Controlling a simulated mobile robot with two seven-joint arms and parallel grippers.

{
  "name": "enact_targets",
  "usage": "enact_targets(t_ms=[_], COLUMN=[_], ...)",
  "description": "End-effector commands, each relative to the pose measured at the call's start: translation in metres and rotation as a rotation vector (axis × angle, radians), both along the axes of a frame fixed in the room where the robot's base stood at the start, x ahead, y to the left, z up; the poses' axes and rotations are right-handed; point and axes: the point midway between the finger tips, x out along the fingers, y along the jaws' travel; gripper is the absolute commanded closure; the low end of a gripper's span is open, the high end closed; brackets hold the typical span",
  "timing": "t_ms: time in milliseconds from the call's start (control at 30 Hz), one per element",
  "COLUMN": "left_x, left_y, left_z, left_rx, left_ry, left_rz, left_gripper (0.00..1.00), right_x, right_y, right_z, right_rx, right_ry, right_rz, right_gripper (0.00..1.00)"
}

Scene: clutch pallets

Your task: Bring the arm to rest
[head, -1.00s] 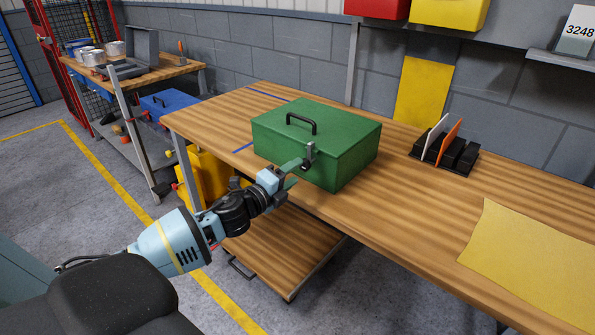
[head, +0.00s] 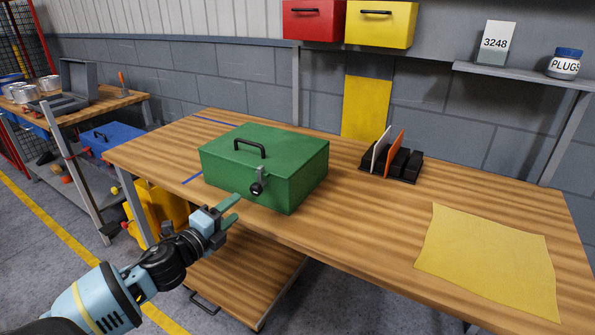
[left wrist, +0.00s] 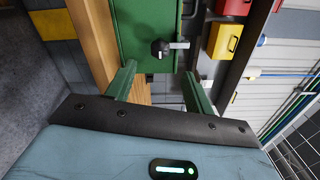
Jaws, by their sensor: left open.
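My left gripper (head: 232,210) is open and empty, in front of the green metal box and apart from it, at the table's front edge. Its two green fingers also show in the left wrist view (left wrist: 158,88). The green box (head: 262,165) stands shut on the wooden table, with a black handle on its lid. Its latch (head: 257,187) with a dark round knob is on the front face, and also shows between the fingers in the left wrist view (left wrist: 163,47). My right gripper is not in view.
The table (head: 350,222) has free room right of the box. A yellow cloth (head: 488,258) lies at its right. A black rack (head: 400,162) with upright cards stands behind. Red (head: 314,20) and yellow (head: 380,23) bins hang above. A lower wooden shelf (head: 245,272) sits under the table.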

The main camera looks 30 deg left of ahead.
Motion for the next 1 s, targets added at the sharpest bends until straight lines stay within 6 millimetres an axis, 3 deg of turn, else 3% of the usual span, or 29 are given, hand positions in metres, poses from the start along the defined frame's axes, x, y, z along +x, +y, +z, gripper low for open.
enact_targets(t_ms=[167, 267, 367, 500, 700, 900, 1000], left_x=[-0.002, -0.014, -0.040, -0.096, -0.194, -0.295, -0.334], left_y=[-0.002, -0.011, -0.029, -0.062, -0.114, -0.165, -0.184], left_z=[-0.005, -0.026, -0.064, -0.126, -0.195, -0.231, -0.239], left_rx=[-0.017, -0.095, -0.250, -0.538, -0.956, -1.348, -1.490], left_ry=[0.011, 0.056, 0.147, 0.308, 0.525, 0.694, 0.744], left_rz=[0.000, 0.003, 0.016, 0.071, 0.215, 0.420, 0.515], left_gripper=[0.47, 0.47, 0.47, 0.47, 0.47, 0.47, 0.47], right_x=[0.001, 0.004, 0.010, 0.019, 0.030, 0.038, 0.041], right_y=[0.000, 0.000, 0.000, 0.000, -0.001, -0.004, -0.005], right_z=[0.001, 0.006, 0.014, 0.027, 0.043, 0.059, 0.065], right_rx=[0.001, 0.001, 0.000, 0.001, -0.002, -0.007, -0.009], right_ry=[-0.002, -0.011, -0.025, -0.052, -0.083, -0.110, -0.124], right_rz=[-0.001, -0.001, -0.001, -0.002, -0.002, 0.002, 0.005], right_gripper=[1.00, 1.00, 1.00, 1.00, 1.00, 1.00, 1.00])
